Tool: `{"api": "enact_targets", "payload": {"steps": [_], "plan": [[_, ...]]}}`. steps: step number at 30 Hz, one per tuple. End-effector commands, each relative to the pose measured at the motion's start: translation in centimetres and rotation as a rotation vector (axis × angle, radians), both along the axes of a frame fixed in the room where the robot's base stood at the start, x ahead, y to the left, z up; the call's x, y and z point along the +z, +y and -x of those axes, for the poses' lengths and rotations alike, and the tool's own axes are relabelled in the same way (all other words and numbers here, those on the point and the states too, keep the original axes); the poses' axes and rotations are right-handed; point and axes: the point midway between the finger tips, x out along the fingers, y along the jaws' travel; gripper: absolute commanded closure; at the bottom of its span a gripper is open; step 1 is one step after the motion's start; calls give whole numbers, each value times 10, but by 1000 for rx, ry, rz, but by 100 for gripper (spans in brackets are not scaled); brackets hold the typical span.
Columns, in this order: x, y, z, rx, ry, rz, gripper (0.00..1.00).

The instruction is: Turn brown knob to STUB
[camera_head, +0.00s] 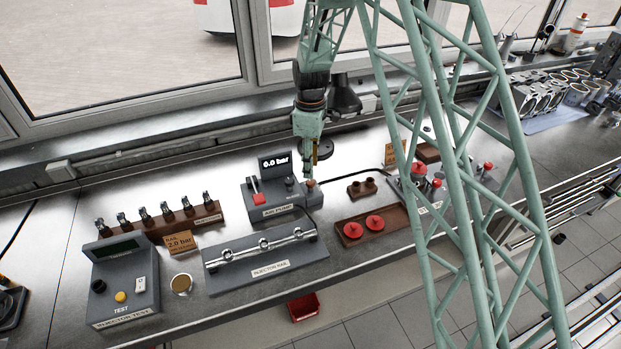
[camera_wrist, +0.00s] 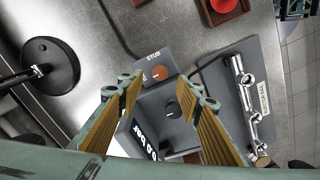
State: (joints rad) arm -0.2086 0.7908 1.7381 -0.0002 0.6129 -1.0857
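The brown knob (camera_wrist: 159,73) sits on a small grey block with the label STUB printed at its far side in the wrist view. In the head view the brown knob (camera_head: 310,184) is at the right end of the grey air pump box (camera_head: 272,200). My gripper (camera_wrist: 158,86) is open, its two yellow-brown padded fingers spread apart. In the wrist view the knob appears just beyond and between the fingertips; I see no contact. In the head view my gripper (camera_head: 309,167) hangs just above the knob. The knob's pointer direction is too small to tell.
The pump box has a dark knob (camera_wrist: 172,109), a red switch (camera_head: 258,199) and a display (camera_head: 275,162) reading 0.0 bar. The injector rail (camera_head: 266,258) lies in front. A wooden tray (camera_head: 340,222) with red parts is at right. A round-based stand (camera_wrist: 50,66) is nearby.

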Motion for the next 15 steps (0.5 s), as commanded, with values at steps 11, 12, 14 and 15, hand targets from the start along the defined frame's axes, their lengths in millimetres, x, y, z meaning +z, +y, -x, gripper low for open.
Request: {"api": "enact_targets", "payload": {"steps": [11,12,14,15], "plan": [[-39,0,1,0,1,1,67],[-43,0,1,0,2,0,67],[-47,0,1,0,2,0,67],[-50,0,0,0,1,1,67]]}}
